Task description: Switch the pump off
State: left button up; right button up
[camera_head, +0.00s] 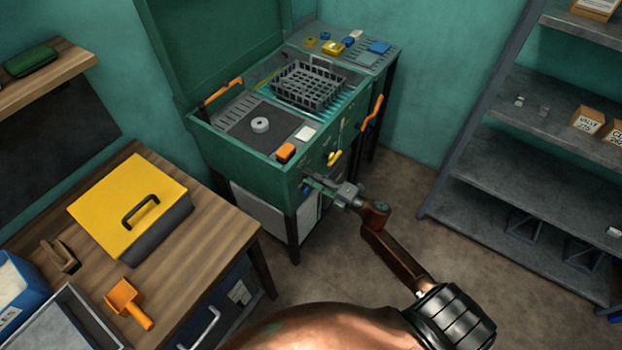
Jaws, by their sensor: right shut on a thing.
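The green parts washer (262,168) stands against the far wall with its lid raised. A yellow handle (334,158) shows on its front panel. My right gripper (310,184) is at the front panel, just below and left of the yellow handle. It is shut on a small control at the panel, mostly hidden by the fingers. I cannot read any marking or tell which way the control is set. My left gripper is not in view.
A wooden bench (205,228) with a yellow-lidded box (128,205) stands at left. Grey shelves (535,170) stand at right. The floor (400,190) between is clear.

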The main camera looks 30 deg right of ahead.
jog(key=shift+f, duration=0.1)
jog(key=o, duration=1.2)
jog(key=shift+c, duration=0.2)
jog(key=v, duration=1.2)
